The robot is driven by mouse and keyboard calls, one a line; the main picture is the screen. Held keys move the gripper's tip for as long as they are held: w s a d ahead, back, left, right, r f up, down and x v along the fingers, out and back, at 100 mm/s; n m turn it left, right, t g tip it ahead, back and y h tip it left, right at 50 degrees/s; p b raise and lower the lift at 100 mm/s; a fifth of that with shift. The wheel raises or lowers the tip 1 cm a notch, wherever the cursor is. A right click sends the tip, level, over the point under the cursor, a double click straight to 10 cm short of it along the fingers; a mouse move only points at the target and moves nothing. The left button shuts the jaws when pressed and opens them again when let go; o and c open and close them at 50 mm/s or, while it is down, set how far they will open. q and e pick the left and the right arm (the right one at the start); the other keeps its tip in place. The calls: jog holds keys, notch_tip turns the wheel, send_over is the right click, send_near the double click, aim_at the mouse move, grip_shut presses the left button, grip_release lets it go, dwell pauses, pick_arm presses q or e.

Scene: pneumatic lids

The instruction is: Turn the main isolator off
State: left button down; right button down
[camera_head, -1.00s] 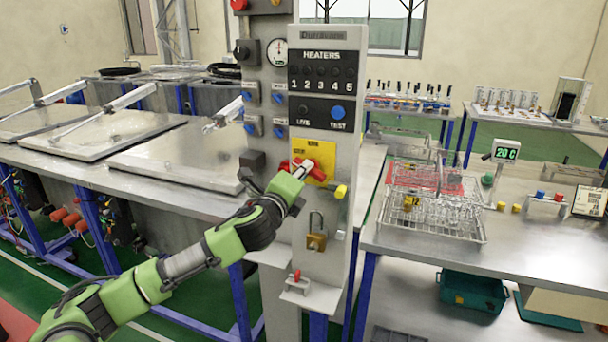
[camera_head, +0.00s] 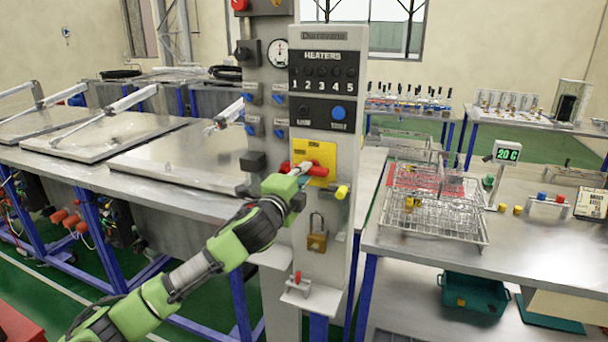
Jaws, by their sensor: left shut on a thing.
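The main isolator is a red handle (camera_head: 286,167) on a yellow plate (camera_head: 317,150) on the front of the grey heater panel (camera_head: 350,110). My left gripper (camera_head: 303,168) is at the handle, coming from the lower left, and is shut on it. The fingers and wrist hide part of the handle. The handle's red part that shows lies about level across the lower part of the plate. The plate's small lettering is too blurred to read. My right gripper is not in view.
A brass padlock (camera_head: 317,240) hangs on the panel below the plate, and a yellow knob (camera_head: 342,191) sticks out at its right. A small shelf with a red item (camera_head: 297,279) is lower down. Steel benches with lids (camera_head: 180,155) stand left; a bench with wire baskets (camera_head: 440,210) stands right.

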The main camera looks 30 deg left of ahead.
pick_arm(q)
jog(key=c, duration=2)
grip_release()
jog(key=v, duration=1.2)
jog(key=shift+s+a+f, duration=0.1)
